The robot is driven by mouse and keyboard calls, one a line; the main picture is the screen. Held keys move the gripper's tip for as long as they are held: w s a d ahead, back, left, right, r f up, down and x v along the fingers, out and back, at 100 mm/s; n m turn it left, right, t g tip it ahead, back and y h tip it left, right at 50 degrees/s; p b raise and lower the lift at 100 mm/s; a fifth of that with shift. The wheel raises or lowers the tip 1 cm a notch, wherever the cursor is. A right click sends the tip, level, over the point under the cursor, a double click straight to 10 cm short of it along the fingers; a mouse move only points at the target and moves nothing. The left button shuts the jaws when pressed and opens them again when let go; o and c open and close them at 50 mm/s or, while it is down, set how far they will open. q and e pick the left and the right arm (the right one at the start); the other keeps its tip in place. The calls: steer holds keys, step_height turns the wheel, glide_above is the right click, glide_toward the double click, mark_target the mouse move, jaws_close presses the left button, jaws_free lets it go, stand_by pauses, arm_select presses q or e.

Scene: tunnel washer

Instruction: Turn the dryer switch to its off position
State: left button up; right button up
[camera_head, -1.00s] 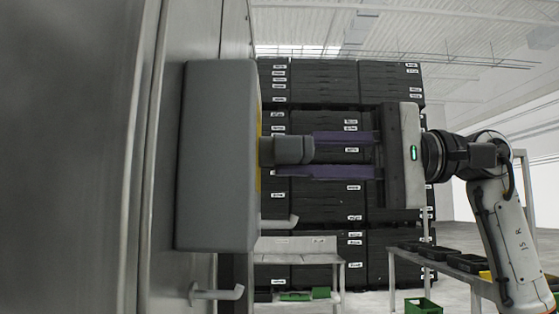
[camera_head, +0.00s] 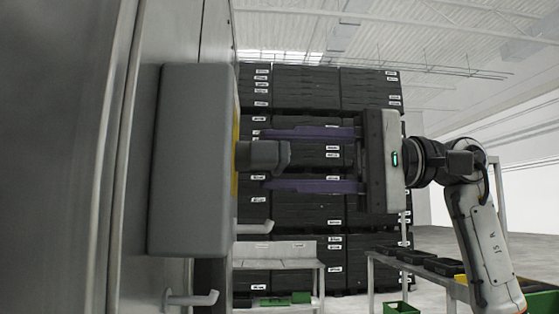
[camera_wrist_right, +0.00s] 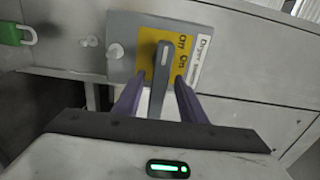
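The dryer switch is a grey box (camera_head: 190,160) on the metal wall, with a grey knob (camera_head: 262,156) sticking out to the right. In the right wrist view the knob is a long grey handle (camera_wrist_right: 161,78) over a yellow plate (camera_wrist_right: 183,52) marked "Off" and "On", beside a white label. It lies lengthwise, between my fingers. My right gripper (camera_head: 265,160) is open, with one purple finger above the knob and one below, a gap showing at each. The wrist view also shows the two fingers (camera_wrist_right: 160,98) apart around the handle. My left gripper is not in view.
Two pale hooks or pegs (camera_head: 192,298) stick out below the box. Stacked black crates (camera_head: 360,90) stand behind. A bench with black trays (camera_head: 425,262) and a green crate (camera_head: 400,308) are at lower right. A green padlock (camera_wrist_right: 14,33) shows in the wrist view.

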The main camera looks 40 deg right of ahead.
steer(key=v, duration=0.9)
steer(key=shift+s+d+b, duration=0.15)
steer(key=shift+d+b, duration=0.05)
steer(key=shift+b, duration=0.15)
